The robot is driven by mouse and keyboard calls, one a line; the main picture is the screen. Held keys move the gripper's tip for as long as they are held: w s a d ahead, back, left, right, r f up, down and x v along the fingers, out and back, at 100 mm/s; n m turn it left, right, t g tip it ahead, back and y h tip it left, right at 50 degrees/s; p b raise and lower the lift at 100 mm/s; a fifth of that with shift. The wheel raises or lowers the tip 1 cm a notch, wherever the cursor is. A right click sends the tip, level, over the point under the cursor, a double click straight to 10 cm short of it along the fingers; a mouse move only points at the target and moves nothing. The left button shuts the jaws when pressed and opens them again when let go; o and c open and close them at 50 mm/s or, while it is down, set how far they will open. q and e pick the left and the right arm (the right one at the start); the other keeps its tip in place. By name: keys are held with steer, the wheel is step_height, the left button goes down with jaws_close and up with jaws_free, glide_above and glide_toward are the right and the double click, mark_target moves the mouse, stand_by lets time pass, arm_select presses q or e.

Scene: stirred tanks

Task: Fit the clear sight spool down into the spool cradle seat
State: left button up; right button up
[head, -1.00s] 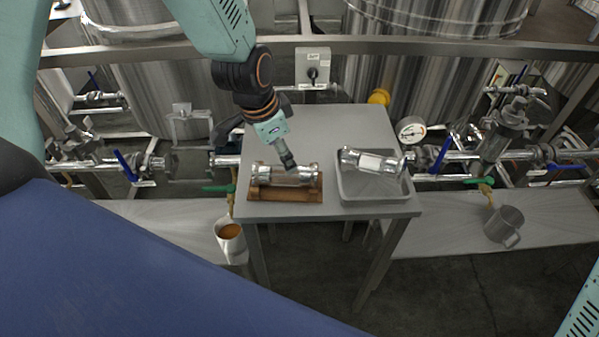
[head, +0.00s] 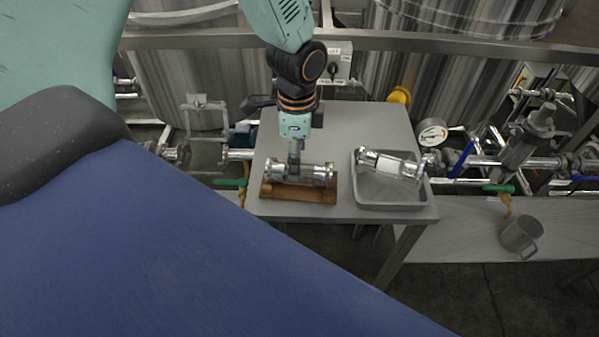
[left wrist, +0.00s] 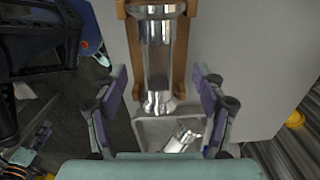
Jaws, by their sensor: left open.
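A spool with bright metal ends and a see-through-looking middle (head: 312,171) lies level along the wooden spool cradle (head: 300,193) on the grey table. It also shows lengthwise in the left wrist view (left wrist: 158,55), between the cradle's wooden rails (left wrist: 132,45). I cannot tell whether it is fully seated. My left gripper (head: 295,158) points down over this spool, left of its middle. In the left wrist view its open fingers (left wrist: 158,85) stand apart on either side of the spool, not closed on it. My right gripper is not in view.
A grey tray (head: 395,201) right of the cradle holds a second spool (head: 390,165) with a pale middle, tilted against its rim. A metal mug (head: 521,237) stands on the lower right bench. Pipes, valves and a gauge (head: 433,133) flank the table. Its back part is clear.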

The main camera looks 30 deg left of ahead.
arm_select(q)
steer(key=f, duration=0.4)
steer(key=shift+s+d+f+b, duration=0.15)
steer(key=shift+d+b, duration=0.15)
steer(key=shift+d, duration=0.1)
steer(key=shift+a+f, duration=0.25)
steer(key=shift+f, duration=0.05)
steer(key=shift+d+r, duration=0.15)
steer(key=shift+d, duration=0.05)
steer(key=c, duration=0.5)
steer(key=shift+a, duration=0.1)
steer(key=c, duration=0.4)
jaws_close()
